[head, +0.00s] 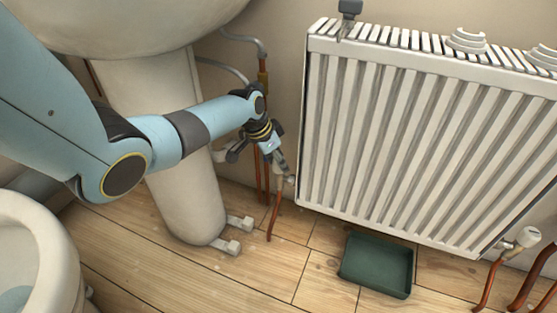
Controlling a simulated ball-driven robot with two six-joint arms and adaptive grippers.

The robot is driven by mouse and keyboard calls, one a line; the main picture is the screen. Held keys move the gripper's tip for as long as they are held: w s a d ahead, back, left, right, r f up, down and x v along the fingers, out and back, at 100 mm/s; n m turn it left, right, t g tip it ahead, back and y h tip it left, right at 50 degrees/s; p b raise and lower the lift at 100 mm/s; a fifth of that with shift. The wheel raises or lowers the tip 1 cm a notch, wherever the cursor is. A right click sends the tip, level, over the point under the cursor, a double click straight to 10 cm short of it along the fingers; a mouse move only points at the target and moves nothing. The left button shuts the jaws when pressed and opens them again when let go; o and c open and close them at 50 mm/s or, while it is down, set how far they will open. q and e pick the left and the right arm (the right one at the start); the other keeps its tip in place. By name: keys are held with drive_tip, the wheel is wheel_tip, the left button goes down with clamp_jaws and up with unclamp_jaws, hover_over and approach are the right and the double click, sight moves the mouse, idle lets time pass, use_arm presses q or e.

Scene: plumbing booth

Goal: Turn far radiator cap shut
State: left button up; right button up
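The white radiator (400,150) stands along the wall. At its lower left corner, farther from me, is a valve (290,180) on a copper pipe (273,218). The far cap on this valve is mostly hidden by my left gripper (281,168). My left gripper points down at the valve, with its fingertips at or just beside the cap. I cannot tell whether the fingers are closed on it. The other valve, with a white cap (528,237), is at the lower right corner. My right gripper is not in view.
A white basin (140,20) on a pedestal (180,150) stands left of the radiator. A white toilet bowl (35,260) is at the lower left. A green tray (376,265) lies on the wooden floor below the radiator. Copper pipes (535,275) rise at the right.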

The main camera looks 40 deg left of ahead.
use_arm(q)
drive_tip(key=o, duration=0.3)
drive_tip(key=v, duration=1.2)
